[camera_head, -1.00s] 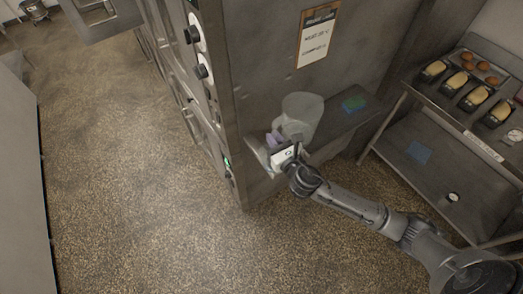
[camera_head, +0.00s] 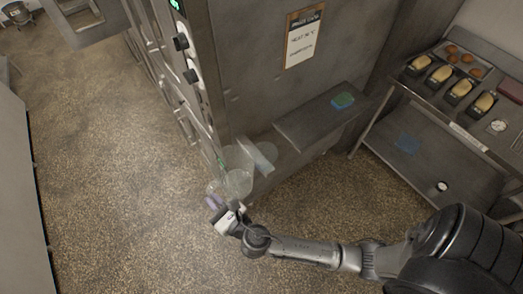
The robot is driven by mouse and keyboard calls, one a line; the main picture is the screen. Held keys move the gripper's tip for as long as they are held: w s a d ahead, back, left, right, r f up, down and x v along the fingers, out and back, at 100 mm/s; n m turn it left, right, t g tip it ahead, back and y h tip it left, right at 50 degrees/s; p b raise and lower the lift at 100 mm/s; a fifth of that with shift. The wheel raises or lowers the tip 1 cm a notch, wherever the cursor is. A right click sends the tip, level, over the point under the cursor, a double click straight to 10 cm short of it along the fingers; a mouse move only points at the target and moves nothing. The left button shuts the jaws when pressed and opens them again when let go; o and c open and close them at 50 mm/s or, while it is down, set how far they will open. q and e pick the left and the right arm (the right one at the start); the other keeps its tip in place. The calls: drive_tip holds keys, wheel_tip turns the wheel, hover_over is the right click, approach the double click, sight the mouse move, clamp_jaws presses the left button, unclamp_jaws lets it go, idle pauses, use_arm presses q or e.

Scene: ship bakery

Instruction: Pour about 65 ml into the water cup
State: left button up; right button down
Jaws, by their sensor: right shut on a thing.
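A clear, see-through jug (camera_head: 240,160) is in my right gripper (camera_head: 216,204), which is shut on it at its near left side. The jug is off the wall shelf, in front of the oven's corner and above the speckled floor. Its outline is faint, so its exact tilt and how much water it holds are hard to tell. I cannot make out a water cup for certain. My left gripper is not in view.
The wall shelf (camera_head: 300,126) holds a green-and-blue sponge (camera_head: 343,101). A steel table at right carries loaf tins (camera_head: 459,90), buns and a round dial (camera_head: 498,126). Its lower shelf has a blue cloth (camera_head: 408,143) and a small white-topped round item (camera_head: 442,186).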

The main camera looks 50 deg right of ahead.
drive_tip(key=shift+n+y, duration=0.3)
drive_tip(key=shift+y, duration=0.2)
drive_tip(key=shift+s+a+f, duration=0.55)
drive_tip(key=shift+a+f, duration=0.25)
drive_tip(key=shift+a, duration=0.05)
drive_tip(key=shift+s+a+f, duration=0.55)
drive_tip(key=shift+a+f, duration=0.25)
drive_tip(key=shift+r+p, duration=0.15)
drive_tip(key=shift+p, duration=0.15)
wheel_tip(320, 180, up, 14)
drive_tip(key=m+p, duration=0.8)
drive_tip(key=m, duration=0.4)
hover_over(226, 188)
drive_tip(key=shift+w+d+g+y, duration=0.15)
drive_tip(key=shift+w+g+y, duration=0.05)
drive_tip(key=shift+g+y, duration=0.1)
drive_tip(key=shift+d+r+m+p, duration=0.3)
drive_tip(key=shift+d+r, duration=0.1)
drive_tip(key=shift+r, duration=0.05)
drive_tip(key=shift+d+r, duration=0.1)
drive_tip(key=shift+r, duration=0.1)
